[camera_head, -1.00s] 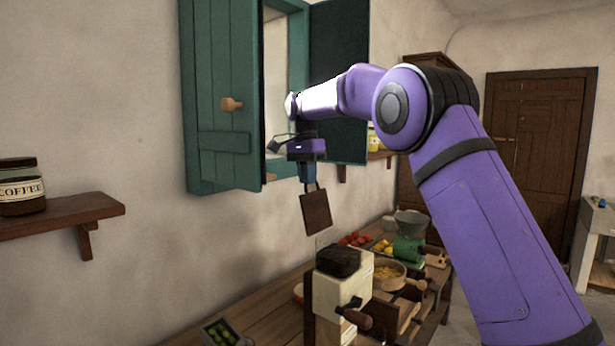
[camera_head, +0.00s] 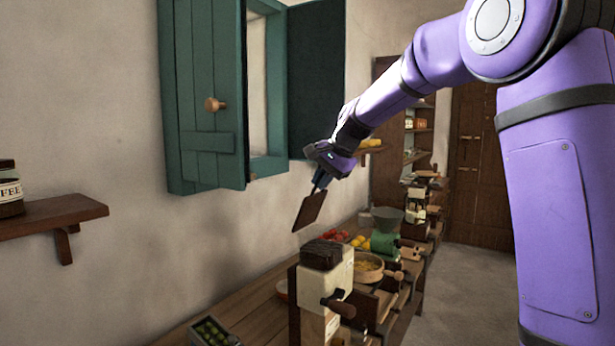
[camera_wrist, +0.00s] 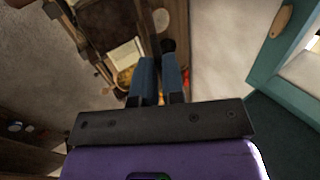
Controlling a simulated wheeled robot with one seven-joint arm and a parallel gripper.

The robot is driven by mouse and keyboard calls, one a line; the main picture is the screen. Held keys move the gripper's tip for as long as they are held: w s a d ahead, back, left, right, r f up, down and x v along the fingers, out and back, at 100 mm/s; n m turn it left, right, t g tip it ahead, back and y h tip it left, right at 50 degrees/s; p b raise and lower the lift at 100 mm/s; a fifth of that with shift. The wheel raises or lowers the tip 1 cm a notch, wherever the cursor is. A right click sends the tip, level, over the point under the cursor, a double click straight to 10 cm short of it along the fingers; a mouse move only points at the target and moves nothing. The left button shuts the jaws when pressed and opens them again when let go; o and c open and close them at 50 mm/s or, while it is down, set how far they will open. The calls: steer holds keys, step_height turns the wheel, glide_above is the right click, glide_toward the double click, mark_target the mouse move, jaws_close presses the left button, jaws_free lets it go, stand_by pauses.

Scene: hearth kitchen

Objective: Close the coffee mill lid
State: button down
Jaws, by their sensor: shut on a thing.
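The coffee mill (camera_head: 338,283) is a cream box with a dark wooden side and a crank handle, standing on the wooden counter. Its top is open and dark brown contents (camera_head: 325,254) show in it. A brown square panel (camera_head: 309,211), which looks like the mill's lid, hangs tilted above the mill, apart from it. My gripper (camera_head: 321,181) is shut on this panel's upper end.
A bowl of yellow food (camera_head: 367,268), a green device (camera_head: 384,243) and red and yellow produce stand behind the mill. A dark tray of green items (camera_head: 214,332) lies at the front left. A teal shutter (camera_head: 205,95) juts from the wall. A shelf (camera_head: 50,215) is at left.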

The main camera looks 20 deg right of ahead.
steer(key=s+d+f+t+y, duration=0.1)
steer(key=s+d+f+t, duration=0.1)
steer(key=s+f, duration=0.2)
steer(key=s+d+f+t+y, duration=0.2)
steer(key=s+d+f, duration=0.1)
steer(key=f, duration=0.8)
steer(key=shift+s+d+t, duration=0.3)
steer(key=shift+s+t, duration=0.1)
steer(key=shift+s, duration=0.25)
stand_by(0.3)
steer(key=shift+f, duration=0.15)
steer(key=c, duration=1.3)
jaws_free()
steer(key=shift+o, duration=0.4)
steer(key=shift+w, duration=0.1)
